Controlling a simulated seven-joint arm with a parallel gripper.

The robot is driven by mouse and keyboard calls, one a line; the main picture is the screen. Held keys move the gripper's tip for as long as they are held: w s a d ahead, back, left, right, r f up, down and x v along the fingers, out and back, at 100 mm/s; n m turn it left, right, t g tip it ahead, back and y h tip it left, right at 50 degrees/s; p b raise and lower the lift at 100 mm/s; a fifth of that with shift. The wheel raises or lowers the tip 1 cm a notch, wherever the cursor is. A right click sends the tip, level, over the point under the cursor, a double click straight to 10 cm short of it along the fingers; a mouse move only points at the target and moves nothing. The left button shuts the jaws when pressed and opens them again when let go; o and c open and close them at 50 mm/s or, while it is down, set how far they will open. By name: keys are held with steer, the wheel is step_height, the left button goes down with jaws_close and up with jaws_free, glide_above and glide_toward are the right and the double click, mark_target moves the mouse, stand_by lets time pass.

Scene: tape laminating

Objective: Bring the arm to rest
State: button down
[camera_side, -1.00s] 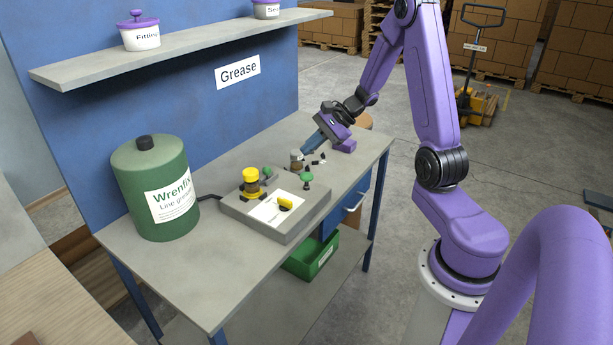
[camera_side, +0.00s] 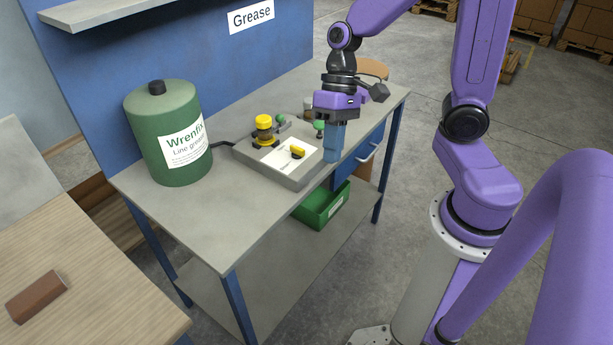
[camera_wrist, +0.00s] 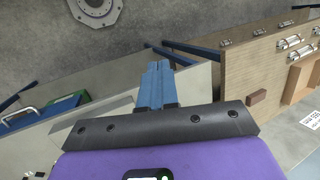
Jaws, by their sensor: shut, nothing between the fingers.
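My gripper (camera_side: 334,158) points straight down in the side view, with its blue fingers together and nothing between them. It is in front of the right end of the grey fixture block (camera_side: 248,156), near the table's front edge. The wrist view also shows the shut blue fingers (camera_wrist: 152,68). The block carries a yellow-capped part (camera_side: 264,128), a white plate with a yellow piece (camera_side: 298,152), and green knobs (camera_side: 319,126). My gripper hides part of the bench behind it.
A green Wrenfix grease drum (camera_side: 170,140) stands at the left of the grey workbench (camera_side: 215,222). A green bin (camera_side: 322,207) sits below on the lower shelf. A wooden table (camera_side: 100,300) with a brown block (camera_side: 36,297) is at the front left. The bench's front left is clear.

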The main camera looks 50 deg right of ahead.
steer(key=s+r+n+t+h, duration=0.2)
steer(key=s+n+h, duration=0.2)
steer(key=s+n, duration=0.7)
steer(key=shift+s+n, duration=0.15)
steer(key=shift+n, duration=0.75)
stand_by(1.3)
steer(key=w+d+f+m+y, duration=0.1)
steer(key=w+d+m+y, duration=0.15)
steer(key=w+m, duration=0.65)
steer(key=w+d+m+y, duration=0.1)
steer(key=w+m+y, duration=0.2)
steer(key=w+m, duration=0.6)
steer(key=w+d+m+t, duration=0.3)
steer(key=w+d+m, duration=0.2)
steer(key=d, duration=0.4)
steer(key=w+d+f+m+t, duration=0.1)
steer(key=w+d+m+t, duration=0.3)
steer(key=d+m, duration=0.4)
steer(key=shift+w+d+f, duration=0.2)
steer(key=shift+w+d, duration=0.4)
steer(key=shift+d, duration=0.45)
steer(key=shift+f, duration=0.1)
